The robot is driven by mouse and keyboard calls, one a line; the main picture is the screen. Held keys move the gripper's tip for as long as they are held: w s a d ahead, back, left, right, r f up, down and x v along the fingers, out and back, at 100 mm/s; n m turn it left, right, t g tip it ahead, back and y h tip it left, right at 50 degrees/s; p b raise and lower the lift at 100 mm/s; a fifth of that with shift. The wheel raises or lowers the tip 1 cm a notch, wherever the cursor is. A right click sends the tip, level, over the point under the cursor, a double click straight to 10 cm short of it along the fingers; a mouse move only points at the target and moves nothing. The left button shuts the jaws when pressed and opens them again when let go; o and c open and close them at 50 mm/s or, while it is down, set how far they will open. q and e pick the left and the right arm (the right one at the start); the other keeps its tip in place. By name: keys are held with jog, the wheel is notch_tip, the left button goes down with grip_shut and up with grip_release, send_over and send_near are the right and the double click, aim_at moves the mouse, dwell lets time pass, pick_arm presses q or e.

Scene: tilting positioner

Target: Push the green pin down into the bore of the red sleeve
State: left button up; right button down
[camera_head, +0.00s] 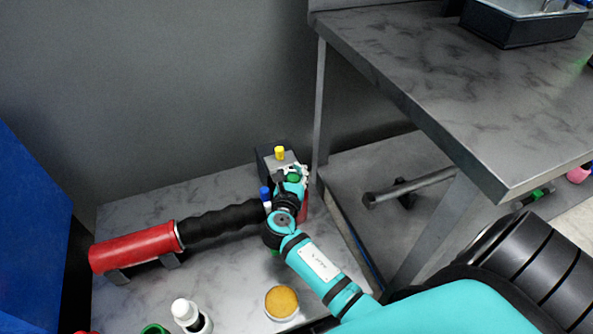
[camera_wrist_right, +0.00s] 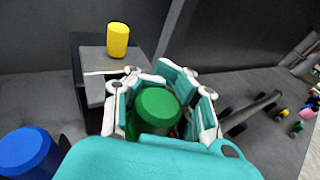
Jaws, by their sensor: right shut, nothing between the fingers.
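The green pin (camera_head: 294,178) shows in the head view beside my right gripper (camera_head: 296,174), on the small dark fixture. In the wrist view its round top (camera_wrist_right: 158,104) appears among the fingers of my right gripper (camera_wrist_right: 165,92), which is shut with nothing held. Whether the fingers touch the pin I cannot tell. A strip of the red sleeve (camera_head: 305,201) shows to the right of the gripper in the head view. Its bore is hidden, so how deep the pin sits cannot be seen. My left gripper is not in view.
A yellow pin (camera_head: 280,153) stands on the fixture's grey block (camera_wrist_right: 95,88), and a blue pin (camera_head: 265,192) is left of the gripper. A red cylinder with a black grip (camera_head: 130,247) lies left. A tan-topped jar (camera_head: 281,302) and white bottle (camera_head: 187,313) stand in front.

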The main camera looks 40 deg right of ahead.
jog(key=shift+f, duration=0.1)
jog(key=c, duration=2)
grip_release()
jog(key=o, duration=0.8)
jog(key=shift+s+a+f, duration=0.1)
jog(key=shift+s+f, duration=0.05)
jog(key=shift+f, duration=0.05)
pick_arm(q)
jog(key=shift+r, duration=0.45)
pick_arm(e)
jog(key=v, duration=1.2)
jog(key=shift+r, duration=0.15)
